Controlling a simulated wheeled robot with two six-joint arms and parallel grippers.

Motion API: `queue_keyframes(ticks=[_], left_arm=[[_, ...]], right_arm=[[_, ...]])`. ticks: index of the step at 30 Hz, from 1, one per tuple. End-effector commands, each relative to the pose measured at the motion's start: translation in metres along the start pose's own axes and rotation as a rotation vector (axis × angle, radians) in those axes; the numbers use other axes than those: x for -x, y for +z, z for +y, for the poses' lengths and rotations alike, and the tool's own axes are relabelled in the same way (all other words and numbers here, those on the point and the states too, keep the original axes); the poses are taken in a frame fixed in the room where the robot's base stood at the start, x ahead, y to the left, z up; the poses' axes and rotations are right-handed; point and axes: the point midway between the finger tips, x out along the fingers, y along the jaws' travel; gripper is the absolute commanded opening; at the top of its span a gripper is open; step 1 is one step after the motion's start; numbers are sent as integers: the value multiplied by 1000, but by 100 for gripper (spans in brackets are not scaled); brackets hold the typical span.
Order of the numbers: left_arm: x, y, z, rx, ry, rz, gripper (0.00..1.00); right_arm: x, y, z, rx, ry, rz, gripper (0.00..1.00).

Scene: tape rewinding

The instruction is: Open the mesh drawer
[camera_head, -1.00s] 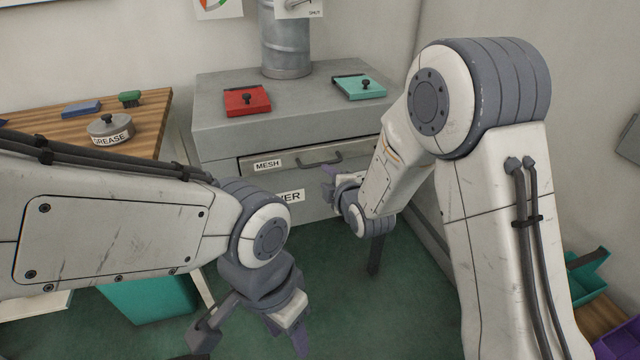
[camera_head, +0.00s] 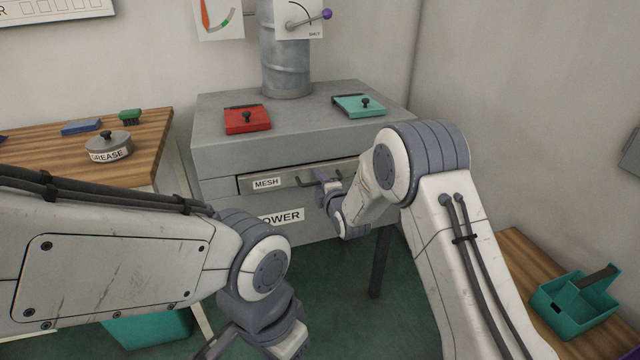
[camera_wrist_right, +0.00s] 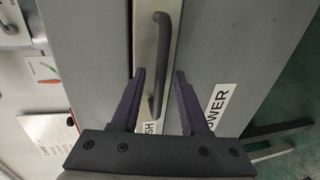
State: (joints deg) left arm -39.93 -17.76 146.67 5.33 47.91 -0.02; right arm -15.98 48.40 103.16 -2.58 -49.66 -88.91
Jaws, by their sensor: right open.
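The mesh drawer (camera_head: 290,181) is a grey front with a MESH label in the upper part of the grey metal cabinet. It looks shut, flush with the cabinet. Its dark bar handle (camera_wrist_right: 162,50) shows in the right wrist view. My right gripper (camera_head: 322,182) is at the handle. In the right wrist view my right gripper (camera_wrist_right: 160,80) is open, with one purple finger on each side of the handle. Contact cannot be told. My left gripper (camera_head: 232,342) is low in the head view, away from the cabinet and cut off by the bottom edge.
A red lidded hatch (camera_head: 247,119) and a teal one (camera_head: 360,105) are on the cabinet top, before a metal pipe (camera_head: 286,65). A POWER label (camera_head: 283,217) is below the drawer. A wooden table (camera_head: 150,135) with a grease tin (camera_head: 109,147) stands left. A teal bin (camera_head: 575,304) is right.

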Motion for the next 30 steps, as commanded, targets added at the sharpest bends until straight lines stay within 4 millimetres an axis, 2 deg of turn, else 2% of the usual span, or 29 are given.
queue_keyframes(ticks=[8, 9, 11, 12, 30], left_arm=[[0, 0, 0, 0, 0, 0, 50], [0, 0, 0, 0, 0, 0, 50], [0, 0, 0, 0, 0, 0, 50], [0, 0, 0, 0, 0, 0, 50], [0, 0, 0, 0, 0, 0, 50]], right_arm=[[-2, 0, 0, 0, 0, 0, 45], [-1, 0, 0, 0, 0, 0, 29], [-1, 0, 0, 0, 0, 0, 6], [-1, 0, 0, 0, 0, 0, 0], [-1, 0, 0, -1, 0, 0, 0]])
